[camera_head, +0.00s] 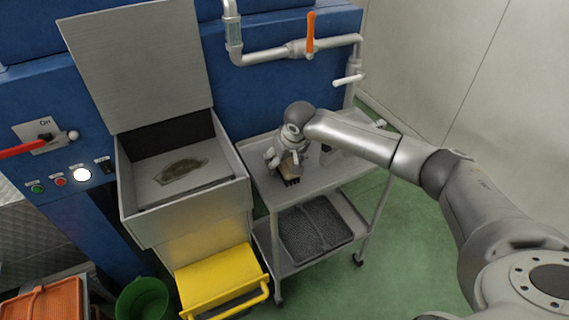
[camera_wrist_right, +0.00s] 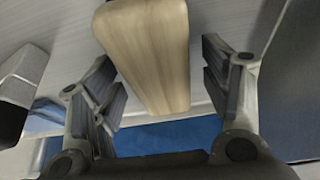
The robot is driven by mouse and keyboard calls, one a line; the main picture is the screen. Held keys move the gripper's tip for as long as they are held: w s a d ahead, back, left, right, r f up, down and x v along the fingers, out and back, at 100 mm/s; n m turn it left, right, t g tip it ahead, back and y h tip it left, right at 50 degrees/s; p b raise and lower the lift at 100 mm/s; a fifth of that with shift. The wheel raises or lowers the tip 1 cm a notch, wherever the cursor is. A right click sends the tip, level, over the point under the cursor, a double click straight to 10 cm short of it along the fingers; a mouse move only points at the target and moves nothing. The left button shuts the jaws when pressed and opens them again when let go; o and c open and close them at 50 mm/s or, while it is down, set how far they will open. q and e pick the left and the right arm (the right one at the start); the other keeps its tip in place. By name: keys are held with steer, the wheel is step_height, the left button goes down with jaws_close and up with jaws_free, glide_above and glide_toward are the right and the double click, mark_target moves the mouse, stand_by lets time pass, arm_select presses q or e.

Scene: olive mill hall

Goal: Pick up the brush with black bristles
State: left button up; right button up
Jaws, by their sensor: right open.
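The brush with black bristles (camera_head: 290,181) lies on the top shelf of a grey trolley (camera_head: 318,181). Its dark bristles show just below my right gripper (camera_head: 287,160) in the head view. In the right wrist view a pale wooden piece (camera_wrist_right: 148,50), which looks like the brush's handle, lies between the two open fingers of the right gripper (camera_wrist_right: 160,88). A gap shows on each side of the wood, and the fingers do not appear to touch it. The bristles are out of sight in the wrist view. My left gripper is not in view.
A steel bin with a raised lid (camera_head: 140,65) stands left of the trolley. Pipes with an orange-handled valve (camera_head: 310,32) run behind it. A dark mesh crate (camera_head: 313,229) is on the lower shelf. A yellow step (camera_head: 222,280) and green bucket (camera_head: 145,302) stand at front left.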

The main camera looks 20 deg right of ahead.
steer(key=shift+f, duration=0.15)
stand_by(0.3)
steer(key=c, duration=1.2)
